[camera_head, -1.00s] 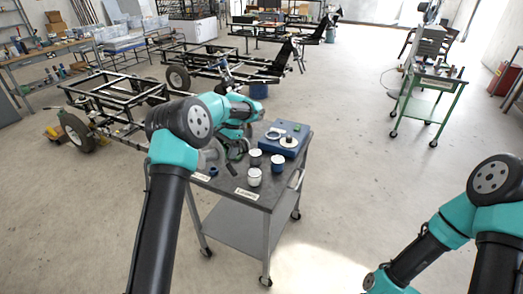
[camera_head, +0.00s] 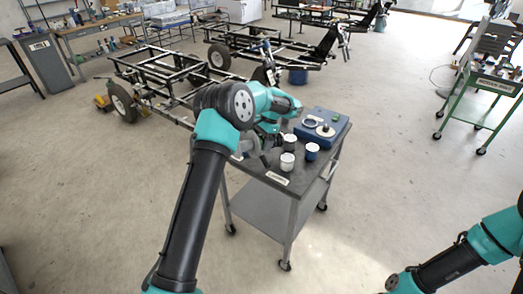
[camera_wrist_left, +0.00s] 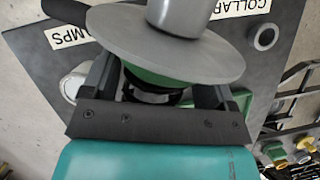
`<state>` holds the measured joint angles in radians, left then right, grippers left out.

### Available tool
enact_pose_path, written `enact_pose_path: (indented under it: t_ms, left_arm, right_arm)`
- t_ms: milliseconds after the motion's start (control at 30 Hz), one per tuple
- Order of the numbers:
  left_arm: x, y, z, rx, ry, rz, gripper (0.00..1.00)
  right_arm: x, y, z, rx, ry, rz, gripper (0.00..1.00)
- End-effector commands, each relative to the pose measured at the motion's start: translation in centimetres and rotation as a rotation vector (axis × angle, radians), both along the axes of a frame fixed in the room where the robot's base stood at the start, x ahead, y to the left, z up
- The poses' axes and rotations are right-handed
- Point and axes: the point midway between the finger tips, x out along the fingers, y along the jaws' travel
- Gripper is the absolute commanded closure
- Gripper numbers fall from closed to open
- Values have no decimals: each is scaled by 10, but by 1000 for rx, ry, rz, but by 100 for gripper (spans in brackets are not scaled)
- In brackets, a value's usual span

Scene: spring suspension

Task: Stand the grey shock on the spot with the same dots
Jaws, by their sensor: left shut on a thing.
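My left gripper (camera_wrist_left: 155,92) is shut on the grey shock (camera_wrist_left: 168,45) in the left wrist view. The shock shows a wide grey disc with a grey cylinder on it and a green part beneath, between the fingers. No dots can be made out on it. In the head view my left arm reaches over the left side of the cart top (camera_head: 270,176), and the gripper is mostly hidden behind the arm. A white cup (camera_head: 287,162), a blue cup (camera_head: 312,152) and a dark cup (camera_head: 290,143) stand there; any dots are too small to tell. My right gripper is out of view.
A blue box (camera_head: 338,131) with a pale disc (camera_head: 325,131) and a ring (camera_head: 309,122) on top stands at the back of the cart. Labels lie along the cart's front edge. Cart frames (camera_head: 170,75) stand behind on the floor. A green trolley (camera_head: 480,100) stands far right.

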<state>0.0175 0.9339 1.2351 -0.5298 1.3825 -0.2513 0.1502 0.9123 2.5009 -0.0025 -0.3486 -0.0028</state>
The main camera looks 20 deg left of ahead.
Motion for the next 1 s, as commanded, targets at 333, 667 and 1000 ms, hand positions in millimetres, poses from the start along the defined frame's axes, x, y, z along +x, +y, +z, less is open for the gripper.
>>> enact_pose_path:
  t_ms: [333,667,1000]
  left_arm:
    - [0,0,-21,1,2,0,79]
    - [0,0,-49,1,-2,1,79]
    - [0,0,-51,-1,0,0,16]
  right_arm:
    - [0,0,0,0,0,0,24]
    - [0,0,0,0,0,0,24]
    - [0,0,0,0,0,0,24]
